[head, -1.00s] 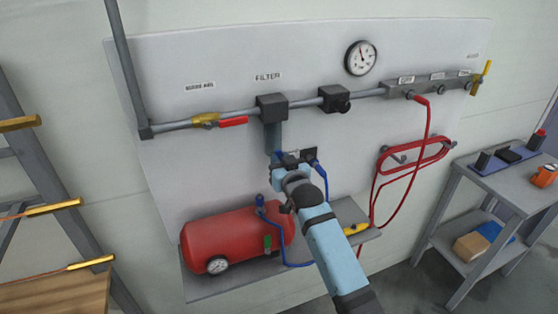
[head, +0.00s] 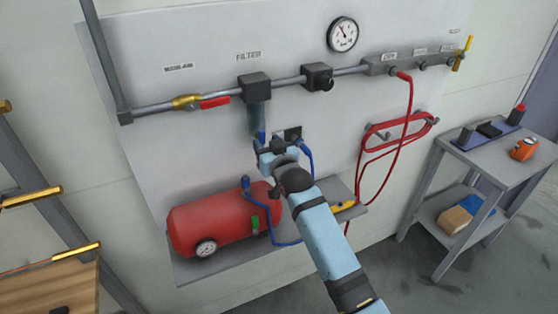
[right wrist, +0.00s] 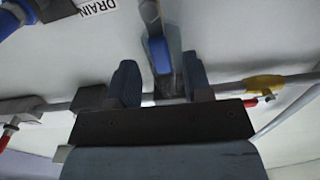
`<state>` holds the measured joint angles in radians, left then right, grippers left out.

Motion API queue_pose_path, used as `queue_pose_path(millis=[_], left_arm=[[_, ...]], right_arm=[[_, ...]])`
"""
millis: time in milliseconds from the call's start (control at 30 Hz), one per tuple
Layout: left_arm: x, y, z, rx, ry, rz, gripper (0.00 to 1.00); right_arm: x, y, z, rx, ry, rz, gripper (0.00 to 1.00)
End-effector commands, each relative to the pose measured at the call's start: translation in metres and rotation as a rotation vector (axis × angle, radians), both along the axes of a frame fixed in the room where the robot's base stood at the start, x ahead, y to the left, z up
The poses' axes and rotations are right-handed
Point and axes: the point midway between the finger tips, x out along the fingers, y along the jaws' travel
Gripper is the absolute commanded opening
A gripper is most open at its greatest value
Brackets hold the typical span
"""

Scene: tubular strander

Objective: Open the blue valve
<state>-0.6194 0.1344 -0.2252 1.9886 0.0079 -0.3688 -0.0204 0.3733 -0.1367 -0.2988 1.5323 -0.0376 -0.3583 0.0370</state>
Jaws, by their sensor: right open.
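The blue valve (head: 262,137) is a small blue lever under the clear bowl of the filter (head: 255,88). My right gripper (head: 268,147) is just below it, reaching up from below, and partly hides the area. In the right wrist view, a blue lever (right wrist: 160,55) on a grey stem stands between the two dark fingers of my right gripper (right wrist: 160,82). The fingers are apart, with a gap on each side of the lever; I cannot tell whether either touches it. My left gripper is not in view.
A pipe with a red-handled valve (head: 214,102) runs above. A red tank (head: 215,220) on a shelf (head: 190,270) stands below left. A blue hose (head: 308,160) hangs close right of the gripper; a red hose (head: 400,135) hangs further right. A side table (head: 500,165) stands right.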

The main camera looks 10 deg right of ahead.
Motion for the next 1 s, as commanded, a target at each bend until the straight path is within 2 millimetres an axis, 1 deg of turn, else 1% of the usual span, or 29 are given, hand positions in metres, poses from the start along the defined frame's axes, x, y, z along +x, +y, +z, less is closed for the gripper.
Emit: queue_pose_path(millis=[33,300,400,500,600,700,1000], left_arm=[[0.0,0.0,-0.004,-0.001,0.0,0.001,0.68],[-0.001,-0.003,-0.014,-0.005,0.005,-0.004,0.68],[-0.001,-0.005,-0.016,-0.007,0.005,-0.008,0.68],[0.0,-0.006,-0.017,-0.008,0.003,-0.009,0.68],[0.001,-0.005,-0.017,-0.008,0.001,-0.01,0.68],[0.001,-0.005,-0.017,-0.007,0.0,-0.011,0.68],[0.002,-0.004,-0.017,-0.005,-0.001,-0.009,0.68]], right_arm=[[-0.011,-0.004,-0.003,0.0,-0.001,0.0,0.46],[-0.07,-0.023,-0.003,0.0,0.001,-0.001,0.46],[-0.088,-0.029,-0.002,0.001,-0.001,0.0,0.46],[-0.101,-0.033,-0.001,0.001,-0.001,0.0,0.46],[-0.109,-0.036,-0.001,0.001,-0.001,0.0,0.46],[-0.113,-0.037,0.0,0.001,-0.001,0.0,0.46],[-0.113,-0.037,0.0,0.001,-0.001,0.0,0.46]])
